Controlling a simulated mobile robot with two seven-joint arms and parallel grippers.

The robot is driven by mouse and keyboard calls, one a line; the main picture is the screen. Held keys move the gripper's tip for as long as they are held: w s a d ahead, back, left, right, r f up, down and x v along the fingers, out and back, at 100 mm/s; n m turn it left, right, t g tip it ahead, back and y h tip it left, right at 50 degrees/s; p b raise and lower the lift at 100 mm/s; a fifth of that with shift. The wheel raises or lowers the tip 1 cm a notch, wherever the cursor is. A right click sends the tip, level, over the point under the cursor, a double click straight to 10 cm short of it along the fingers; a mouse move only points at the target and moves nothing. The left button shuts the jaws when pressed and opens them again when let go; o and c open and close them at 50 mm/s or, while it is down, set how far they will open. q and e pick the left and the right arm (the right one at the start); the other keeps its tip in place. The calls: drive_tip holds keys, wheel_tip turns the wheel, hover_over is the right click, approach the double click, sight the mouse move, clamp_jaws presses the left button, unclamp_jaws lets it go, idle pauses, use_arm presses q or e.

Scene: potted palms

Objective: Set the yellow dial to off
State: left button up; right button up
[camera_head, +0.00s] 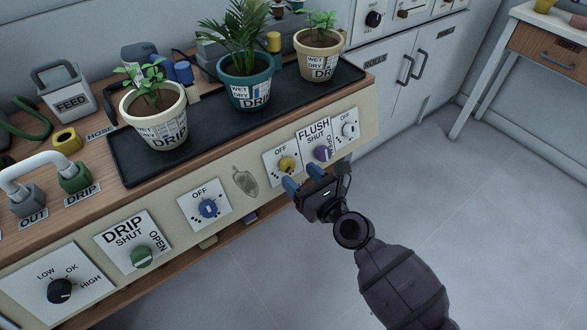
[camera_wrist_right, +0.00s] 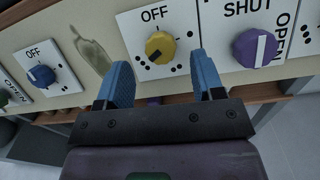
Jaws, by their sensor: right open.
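The yellow dial (camera_head: 287,164) sits on a white plate marked OFF on the front panel of the bench. In the right wrist view the yellow dial (camera_wrist_right: 160,46) has a dark mark pointing to the lower left, toward a group of dots, away from the OFF label (camera_wrist_right: 154,14) above it. My right gripper (camera_head: 302,177) is open, its two blue fingers just in front of the panel. In the right wrist view the fingers stand to the left and right of the dial, and nothing is between them. Contact with the dial is not visible. My left gripper is out of view.
A purple FLUSH dial (camera_head: 322,153) is close on the right, with a white dial (camera_head: 349,130) beyond it. A blue dial (camera_head: 208,208) and a green DRIP dial (camera_head: 142,257) are to the left. Potted plants stand on a black tray (camera_head: 205,147) above.

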sight(290, 168)
drive_tip(key=shift+x, duration=1)
drive_tip(key=shift+w+a, duration=0.3)
drive_tip(key=shift+w, duration=0.1)
drive_tip(key=c, duration=0.9)
drive_tip(key=shift+f+n, duration=0.1)
drive_tip(key=shift+n, duration=0.2)
